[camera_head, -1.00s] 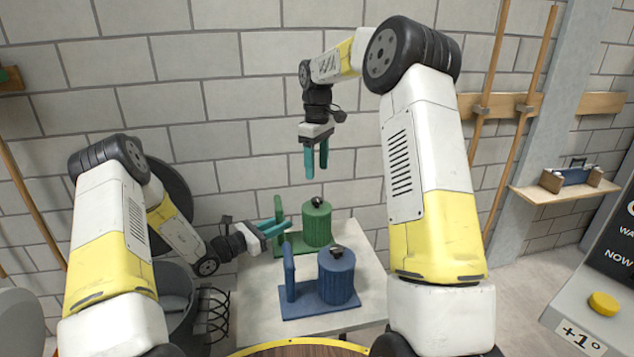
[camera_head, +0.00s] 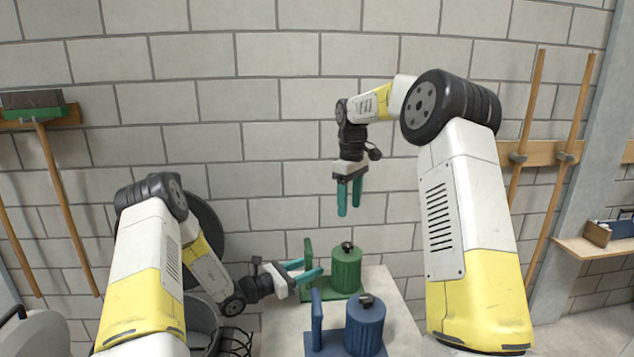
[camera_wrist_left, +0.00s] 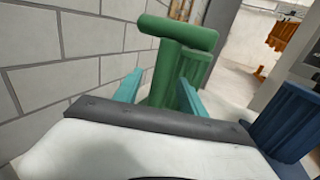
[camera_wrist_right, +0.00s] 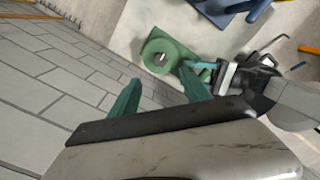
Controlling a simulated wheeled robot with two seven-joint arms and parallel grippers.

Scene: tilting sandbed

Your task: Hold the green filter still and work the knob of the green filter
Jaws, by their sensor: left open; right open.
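The green filter (camera_head: 346,270) stands upright on a flat green base on the table, with a dark knob (camera_head: 347,247) on its top. A green post (camera_head: 308,251) rises from the base's left side and has a T-shaped top (camera_wrist_left: 178,32) in the left wrist view. My left gripper (camera_head: 312,267) is open at this post, one finger showing on each side of it; I cannot tell whether they touch. My right gripper (camera_head: 349,210) is open and empty, pointing down above the knob. The filter shows from above in the right wrist view (camera_wrist_right: 178,52).
A blue filter (camera_head: 366,330) with its own post and dark knob stands on the table (camera_head: 285,322) in front of the green one. A block wall (camera_head: 285,150) rises behind. A dark bin (camera_head: 200,322) stands left of the table.

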